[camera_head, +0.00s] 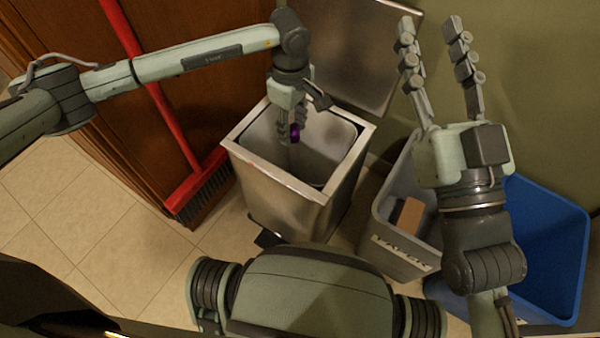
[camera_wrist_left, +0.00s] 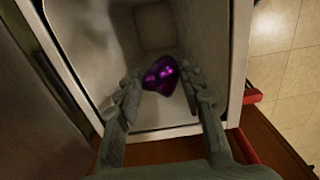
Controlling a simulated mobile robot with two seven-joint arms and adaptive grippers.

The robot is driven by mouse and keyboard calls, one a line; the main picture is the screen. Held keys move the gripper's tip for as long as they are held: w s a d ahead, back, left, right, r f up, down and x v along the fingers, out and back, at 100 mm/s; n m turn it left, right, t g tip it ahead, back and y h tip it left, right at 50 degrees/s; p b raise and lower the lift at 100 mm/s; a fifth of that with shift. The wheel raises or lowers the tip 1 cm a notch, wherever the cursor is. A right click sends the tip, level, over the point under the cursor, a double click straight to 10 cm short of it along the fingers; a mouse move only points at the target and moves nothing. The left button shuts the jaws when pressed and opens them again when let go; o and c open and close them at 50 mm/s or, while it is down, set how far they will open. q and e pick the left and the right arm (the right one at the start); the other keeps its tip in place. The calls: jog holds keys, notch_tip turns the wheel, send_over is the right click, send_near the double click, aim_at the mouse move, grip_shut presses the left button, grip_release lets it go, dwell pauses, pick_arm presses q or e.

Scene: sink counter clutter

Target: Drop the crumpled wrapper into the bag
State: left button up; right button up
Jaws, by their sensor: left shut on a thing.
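The crumpled wrapper (camera_head: 295,132) is shiny and purple. It also shows in the left wrist view (camera_wrist_left: 161,74), between the fingertips of my left gripper. My left gripper (camera_head: 291,128) is shut on the wrapper and points down inside the mouth of a metal bin (camera_head: 290,190). The bin's lid (camera_head: 345,50) stands open behind it. A pale grey lining (camera_wrist_left: 200,25) covers the bin's inside; I cannot tell if it is a bag. My right gripper (camera_head: 437,70) is open and empty, pointing up above the bins on the right.
A grey bin labelled PAPER (camera_head: 385,240) stands right of the metal bin, with a brown box (camera_head: 409,216) in it. A blue bin (camera_head: 550,240) stands farther right. A red broom (camera_head: 190,185) leans at the left. Tiled floor (camera_head: 80,225) is clear at lower left.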

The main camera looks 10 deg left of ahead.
pick_arm(q)
jog(key=o, duration=0.9)
notch_tip(320, 180, up, 8)
jog(key=shift+f, duration=0.25)
dwell(0.3)
